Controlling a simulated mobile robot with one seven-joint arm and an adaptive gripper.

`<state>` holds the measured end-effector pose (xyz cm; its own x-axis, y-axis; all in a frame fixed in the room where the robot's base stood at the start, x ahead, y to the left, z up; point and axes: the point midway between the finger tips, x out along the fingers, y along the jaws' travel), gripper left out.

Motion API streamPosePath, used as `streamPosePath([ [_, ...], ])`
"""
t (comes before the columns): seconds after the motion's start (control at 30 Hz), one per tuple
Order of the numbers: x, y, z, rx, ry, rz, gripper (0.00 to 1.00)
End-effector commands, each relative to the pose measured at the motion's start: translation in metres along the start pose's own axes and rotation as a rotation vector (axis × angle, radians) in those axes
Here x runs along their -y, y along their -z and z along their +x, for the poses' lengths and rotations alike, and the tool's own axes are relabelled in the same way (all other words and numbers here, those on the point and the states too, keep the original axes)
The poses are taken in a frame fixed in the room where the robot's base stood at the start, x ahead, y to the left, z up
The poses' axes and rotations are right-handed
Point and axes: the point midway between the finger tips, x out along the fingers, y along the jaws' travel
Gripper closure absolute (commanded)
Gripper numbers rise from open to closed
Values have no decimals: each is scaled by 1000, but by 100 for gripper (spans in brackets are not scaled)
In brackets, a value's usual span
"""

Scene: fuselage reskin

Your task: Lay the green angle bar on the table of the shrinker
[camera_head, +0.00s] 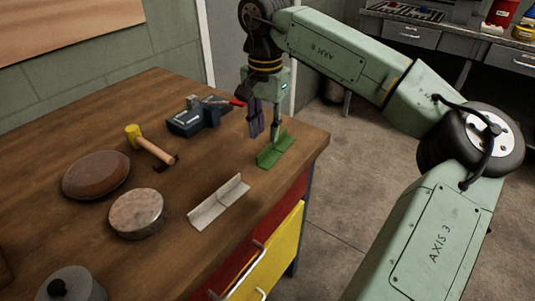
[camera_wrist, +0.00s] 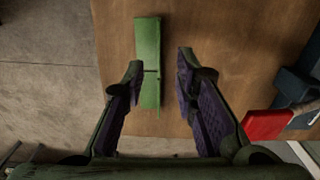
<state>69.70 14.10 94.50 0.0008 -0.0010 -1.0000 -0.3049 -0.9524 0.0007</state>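The green angle bar (camera_head: 275,149) lies on the wooden workbench near its right edge, in the head view. In the wrist view the bar (camera_wrist: 149,60) is a long green strip on the brown top, running from near the top of the picture down between the fingertips, closer to the left one. My gripper (camera_head: 263,128) points down above the bar in the head view. In the wrist view its two purple-padded fingers (camera_wrist: 158,72) are apart with nothing gripped. I cannot tell the exact height of the fingertips over the bar. I cannot make out the shrinker for certain.
A grey bench (camera_head: 430,40) stands at back right.

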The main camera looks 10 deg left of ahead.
Motion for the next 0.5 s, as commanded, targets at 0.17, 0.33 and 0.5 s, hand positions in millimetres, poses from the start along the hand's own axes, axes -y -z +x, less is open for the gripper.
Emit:
streamPosePath([
  [0.17,-2,-2,21,4,-2,0,73],
  [0.33,-2,-2,44,2,0,0,73],
  [0.5,-2,-2,51,2,0,1,73],
])
